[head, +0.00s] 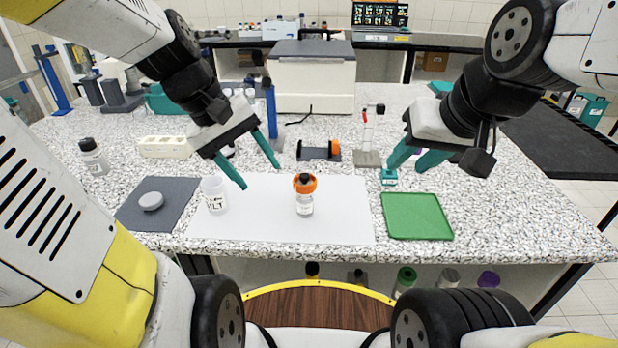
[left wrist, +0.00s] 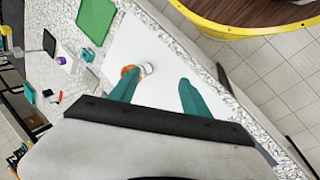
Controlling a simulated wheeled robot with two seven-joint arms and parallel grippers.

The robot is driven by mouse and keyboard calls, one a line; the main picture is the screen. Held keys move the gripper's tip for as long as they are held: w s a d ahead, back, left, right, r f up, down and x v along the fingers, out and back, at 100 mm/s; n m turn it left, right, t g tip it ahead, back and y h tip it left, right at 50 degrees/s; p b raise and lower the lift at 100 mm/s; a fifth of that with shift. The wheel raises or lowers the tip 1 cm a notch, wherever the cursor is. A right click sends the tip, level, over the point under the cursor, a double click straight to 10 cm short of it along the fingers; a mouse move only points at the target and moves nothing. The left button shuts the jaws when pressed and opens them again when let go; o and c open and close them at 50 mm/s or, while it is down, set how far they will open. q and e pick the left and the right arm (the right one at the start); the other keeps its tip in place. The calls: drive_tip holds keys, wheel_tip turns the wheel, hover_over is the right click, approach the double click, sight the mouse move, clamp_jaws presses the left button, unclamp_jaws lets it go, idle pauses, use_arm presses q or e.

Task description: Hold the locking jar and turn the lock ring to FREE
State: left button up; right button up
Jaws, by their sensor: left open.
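The locking jar (head: 305,205) is a small clear jar with a label, standing upright on a white mat (head: 345,215). Its orange lock ring (head: 305,183) sits on top around a dark centre; the ring's setting is too small to read. My left gripper (head: 260,177) is open and empty, above and to the left of the jar, not touching it. In the left wrist view the jar (left wrist: 146,69) and orange ring (left wrist: 128,70) lie beyond the open fingers. My right gripper (head: 405,160) hangs to the right of the jar, fingers apart, holding nothing visible.
A clear labelled cup (head: 214,195) stands on the mat's left part. A grey pad (head: 178,215) with a grey disc (head: 151,201) lies left; a green tray (head: 417,216) lies right. A dark device with an orange knob (head: 320,150) stands behind. The mat around the jar is clear.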

use_arm(q)
drive_tip(key=w+f+n+g+h, duration=0.2)
drive_tip(key=w+f+n+h, duration=0.1)
drive_tip(key=w+f+n, duration=0.25)
drive_tip(key=n+h, duration=0.4)
drive_tip(key=n, duration=0.3)
approach(301, 201)
drive_tip(key=shift+w+a+f+m, duration=0.15)
drive_tip(key=shift+w+f+m, duration=0.1)
drive_tip(key=shift+w+f, duration=0.4)
drive_tip(key=shift+w+a+f+n+h, duration=0.15)
drive_tip(key=shift+w+f+n+h, duration=0.15)
drive_tip(key=shift+f+n+h, duration=0.15)
drive_tip(key=shift+x, duration=5.05)
drive_tip(key=shift+w+f, duration=0.1)
